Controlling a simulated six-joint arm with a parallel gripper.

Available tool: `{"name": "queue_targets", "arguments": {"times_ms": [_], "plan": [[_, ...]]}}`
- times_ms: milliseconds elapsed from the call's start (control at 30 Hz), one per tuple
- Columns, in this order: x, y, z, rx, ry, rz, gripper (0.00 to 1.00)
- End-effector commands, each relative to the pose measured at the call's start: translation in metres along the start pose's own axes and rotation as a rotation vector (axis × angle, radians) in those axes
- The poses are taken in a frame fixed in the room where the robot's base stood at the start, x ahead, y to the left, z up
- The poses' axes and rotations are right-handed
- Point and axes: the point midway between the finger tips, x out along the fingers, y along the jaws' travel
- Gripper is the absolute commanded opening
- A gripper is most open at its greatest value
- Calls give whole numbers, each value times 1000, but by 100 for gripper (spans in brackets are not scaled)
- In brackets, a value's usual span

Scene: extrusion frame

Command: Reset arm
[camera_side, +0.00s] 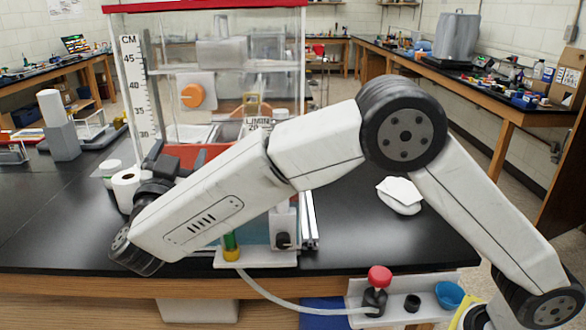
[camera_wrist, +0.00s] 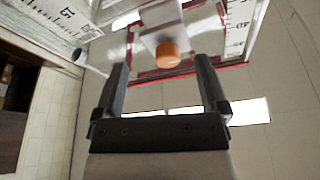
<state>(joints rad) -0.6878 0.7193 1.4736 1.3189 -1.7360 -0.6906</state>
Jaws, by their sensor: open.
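My gripper (camera_wrist: 161,68) shows in the wrist view with its two dark fingers spread apart and nothing between them. Beyond the fingertips is an orange knob (camera_wrist: 168,54) on a clear tank, apart from the fingers as far as I can tell. In the side view my arm bends over the black bench, with its wrist low at the left in front of the tank (camera_side: 130,60). The dark gripper end there is largely hidden behind my forearm. The same orange knob (camera_side: 193,95) shows on the tank's front, above my forearm.
White rolls (camera_side: 125,190) stand close to my wrist. A white folded item (camera_side: 400,195) lies on the right. The bench's far left holds a grey block (camera_side: 64,140).

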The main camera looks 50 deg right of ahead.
Motion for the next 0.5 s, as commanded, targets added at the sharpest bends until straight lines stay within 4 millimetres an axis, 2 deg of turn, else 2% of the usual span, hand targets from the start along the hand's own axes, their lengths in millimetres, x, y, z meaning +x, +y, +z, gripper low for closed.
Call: {"name": "queue_targets", "arguments": {"times_ms": [33, 167, 267, 500], "plan": [[-6, 4, 20, -27, -28, -7, 93], [-23, 22, 77, -100, -122, -16, 93], [-38, 42, 125, -160, -204, -19, 93], [-64, 105, 229, -275, -423, -29, 93]]}}
